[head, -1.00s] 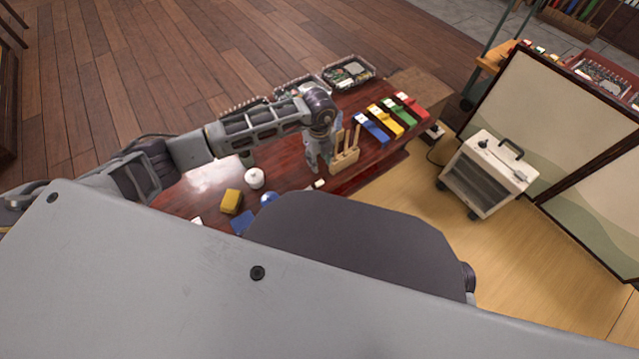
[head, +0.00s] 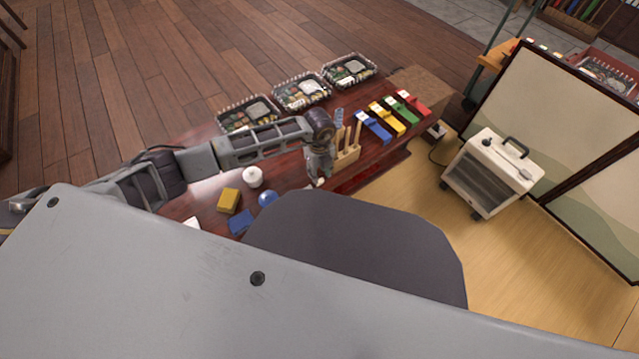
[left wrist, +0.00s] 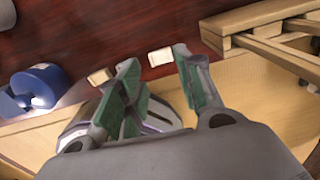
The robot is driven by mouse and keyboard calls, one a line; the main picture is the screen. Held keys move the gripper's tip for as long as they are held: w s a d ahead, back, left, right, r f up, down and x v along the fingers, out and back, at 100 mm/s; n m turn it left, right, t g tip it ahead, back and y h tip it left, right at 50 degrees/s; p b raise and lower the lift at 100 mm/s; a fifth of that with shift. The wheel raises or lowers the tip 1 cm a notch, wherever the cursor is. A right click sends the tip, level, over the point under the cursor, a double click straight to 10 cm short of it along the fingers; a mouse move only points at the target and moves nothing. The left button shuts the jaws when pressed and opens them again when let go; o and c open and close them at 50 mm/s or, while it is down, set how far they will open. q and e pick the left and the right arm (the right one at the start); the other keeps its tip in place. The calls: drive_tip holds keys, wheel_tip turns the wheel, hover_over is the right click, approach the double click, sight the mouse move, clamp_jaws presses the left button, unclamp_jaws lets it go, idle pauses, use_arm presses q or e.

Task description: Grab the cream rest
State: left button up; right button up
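A small cream block (left wrist: 160,56) lies on the dark red table and shows between the fingertips in the left wrist view. A second cream piece (left wrist: 100,77) shows just left of the left finger there; I cannot tell which is the cream rest. In the head view, a small cream bit (head: 319,182) shows at the fingertips. My left gripper (left wrist: 155,60) is open, its green-padded fingers apart and nothing gripped. It also shows in the head view (head: 315,180), pointing down at the table's near edge. My right gripper is not in view.
A wooden holder (head: 348,152) with upright sticks stands close right of the gripper. A blue round object (left wrist: 38,85) sits at left in the wrist view.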

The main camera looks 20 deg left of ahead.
sight(320, 182)
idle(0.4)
use_arm(q)
drive_tip(key=shift+w+f+b, duration=0.1)
drive_tip(key=shift+f+b, duration=1.45)
drive_tip(key=shift+f, duration=1.05)
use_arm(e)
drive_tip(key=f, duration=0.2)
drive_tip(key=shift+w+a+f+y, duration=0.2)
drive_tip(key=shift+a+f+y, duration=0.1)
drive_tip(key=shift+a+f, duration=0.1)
use_arm(q)
drive_tip(key=c, duration=0.5)
